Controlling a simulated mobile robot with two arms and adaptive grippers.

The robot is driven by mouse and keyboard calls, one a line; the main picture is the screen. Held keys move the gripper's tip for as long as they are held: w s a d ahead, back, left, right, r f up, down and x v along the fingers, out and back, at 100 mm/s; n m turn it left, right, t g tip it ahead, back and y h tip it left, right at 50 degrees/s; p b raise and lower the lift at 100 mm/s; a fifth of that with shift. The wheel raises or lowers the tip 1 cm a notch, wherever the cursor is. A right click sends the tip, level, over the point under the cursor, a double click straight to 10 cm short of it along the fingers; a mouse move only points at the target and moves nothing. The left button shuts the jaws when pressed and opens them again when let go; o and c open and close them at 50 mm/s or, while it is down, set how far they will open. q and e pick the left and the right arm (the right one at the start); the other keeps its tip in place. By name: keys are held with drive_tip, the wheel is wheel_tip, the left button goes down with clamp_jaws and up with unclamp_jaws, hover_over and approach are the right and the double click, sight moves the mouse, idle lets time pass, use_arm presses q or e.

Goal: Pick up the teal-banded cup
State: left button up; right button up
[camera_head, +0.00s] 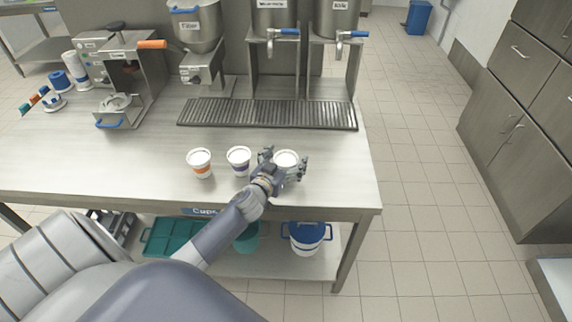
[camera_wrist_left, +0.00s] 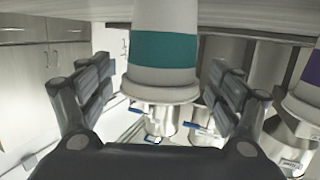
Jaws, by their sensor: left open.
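The teal-banded cup (camera_wrist_left: 163,50) is white with a teal band and stands between the two open fingers of my left gripper (camera_wrist_left: 155,85) in the left wrist view. A gap shows on each side of it. In the head view the same cup (camera_head: 286,157) is the rightmost of three on the counter, and my left gripper (camera_head: 283,168) is in front of it, hiding its band. A purple-banded cup (camera_head: 239,160) stands just left of the gripper. An orange-banded cup (camera_head: 200,162) stands farther left. My right gripper is not in view.
The steel counter (camera_head: 140,170) is clear left of the cups and along its front edge. A dark drip grate (camera_head: 265,114) lies behind the cups, with two tapped dispensers above it. A machine (camera_head: 122,85) stands at the back left.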

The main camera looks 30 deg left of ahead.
use_arm(q)
drive_tip(key=c, duration=1.3)
drive_tip(key=shift+r, duration=0.1)
